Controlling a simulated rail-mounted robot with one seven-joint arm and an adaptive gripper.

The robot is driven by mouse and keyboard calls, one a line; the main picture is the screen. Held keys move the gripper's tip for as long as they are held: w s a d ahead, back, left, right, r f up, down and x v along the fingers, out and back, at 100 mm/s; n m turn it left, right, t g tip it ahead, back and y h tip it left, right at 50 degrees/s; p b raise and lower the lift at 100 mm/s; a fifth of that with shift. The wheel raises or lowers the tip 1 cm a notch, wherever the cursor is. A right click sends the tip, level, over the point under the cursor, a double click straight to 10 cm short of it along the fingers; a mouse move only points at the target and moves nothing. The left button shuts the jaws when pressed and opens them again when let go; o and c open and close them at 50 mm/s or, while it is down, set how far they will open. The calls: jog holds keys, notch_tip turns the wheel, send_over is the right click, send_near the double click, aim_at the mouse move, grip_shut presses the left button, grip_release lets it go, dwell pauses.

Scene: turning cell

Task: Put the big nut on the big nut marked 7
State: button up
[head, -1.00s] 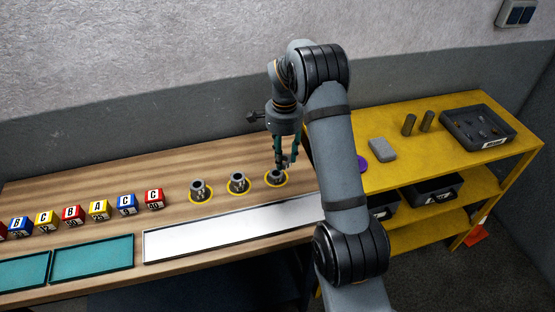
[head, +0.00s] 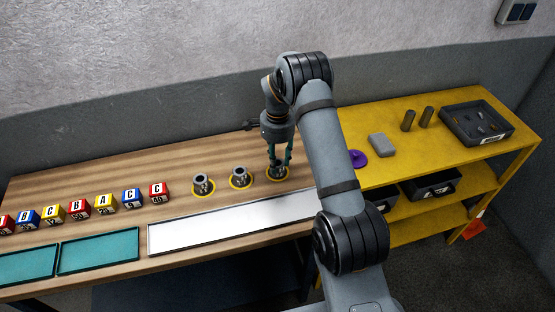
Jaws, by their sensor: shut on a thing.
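Three grey metal nuts stand in yellow rings on the wooden bench (head: 112,178): the left nut (head: 203,184), the middle nut (head: 240,177) and the right nut (head: 278,173). My gripper (head: 279,165) points straight down over the right ring, its teal fingers on either side of the right nut and shut on it. The nut still appears to be at its ring; I cannot tell whether it is lifted at all. The fingers partly cover it. No number 7 is legible on any nut.
A white strip (head: 230,228) lies in front of the rings. Lettered cubes (head: 106,204) and teal trays (head: 98,252) are at the left. On the yellow shelf (head: 455,105) are a purple disc (head: 357,159), a grey block (head: 381,145), two dark cylinders (head: 417,120) and a dark tray (head: 510,130).

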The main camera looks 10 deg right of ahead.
jog(key=o, duration=1.3)
notch_tip(320, 180, up, 12)
jog(key=b, duration=0.1)
jog(key=shift+r, duration=0.2)
jog(key=shift+f, duration=0.1)
notch_tip(320, 180, down, 12)
jog(key=shift+s+r+p, duration=0.1)
jog(key=shift+r+p, duration=0.1)
jog(key=shift+p, duration=0.7)
jog(key=shift+r+b, duration=0.9)
jog(key=shift+r, duration=0.8)
